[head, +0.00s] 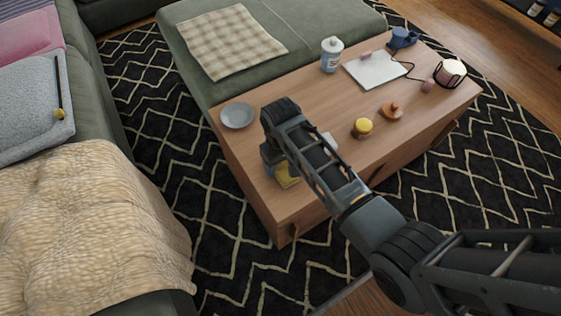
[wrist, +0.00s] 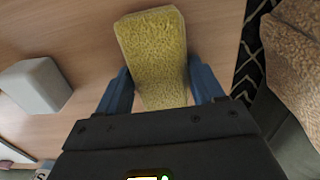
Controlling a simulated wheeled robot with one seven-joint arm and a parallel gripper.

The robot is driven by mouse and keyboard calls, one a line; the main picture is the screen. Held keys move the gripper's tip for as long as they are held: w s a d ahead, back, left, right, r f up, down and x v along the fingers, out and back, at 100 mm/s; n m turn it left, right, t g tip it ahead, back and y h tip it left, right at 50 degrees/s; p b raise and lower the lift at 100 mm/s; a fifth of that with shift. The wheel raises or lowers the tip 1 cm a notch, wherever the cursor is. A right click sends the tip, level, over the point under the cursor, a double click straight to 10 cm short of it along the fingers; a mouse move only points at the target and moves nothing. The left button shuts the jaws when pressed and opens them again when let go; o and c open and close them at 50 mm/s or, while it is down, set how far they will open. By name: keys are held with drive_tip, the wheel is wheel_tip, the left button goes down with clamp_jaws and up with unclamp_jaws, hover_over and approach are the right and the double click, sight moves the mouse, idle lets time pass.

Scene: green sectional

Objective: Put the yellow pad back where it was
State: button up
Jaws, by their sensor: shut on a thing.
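The yellow pad (wrist: 155,50) is a textured, sponge-like block. In the wrist view it sits between the two blue fingers of my gripper (wrist: 161,90), which is shut on its near part. In the head view the yellow pad (head: 287,175) shows just below my gripper (head: 275,160), over the near left part of the wooden coffee table (head: 250,187). My arm hides part of the gripper there. I cannot tell whether the pad touches the tabletop.
A white block (wrist: 36,86) is left of my gripper. A grey plate (head: 237,115), yellow-topped jar (head: 362,128), orange-brown object (head: 391,111), blue-and-white bottle (head: 331,54), white notebook (head: 374,70), blue mug (head: 403,38) and caged candle (head: 449,73) stand on the table.

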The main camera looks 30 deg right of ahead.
drive_tip(key=o, duration=1)
drive_tip(key=shift+f, duration=0.1)
wheel_tip(320, 180, up, 12)
drive_tip(key=p, duration=0.3)
drive_tip(key=shift+r, duration=0.2)
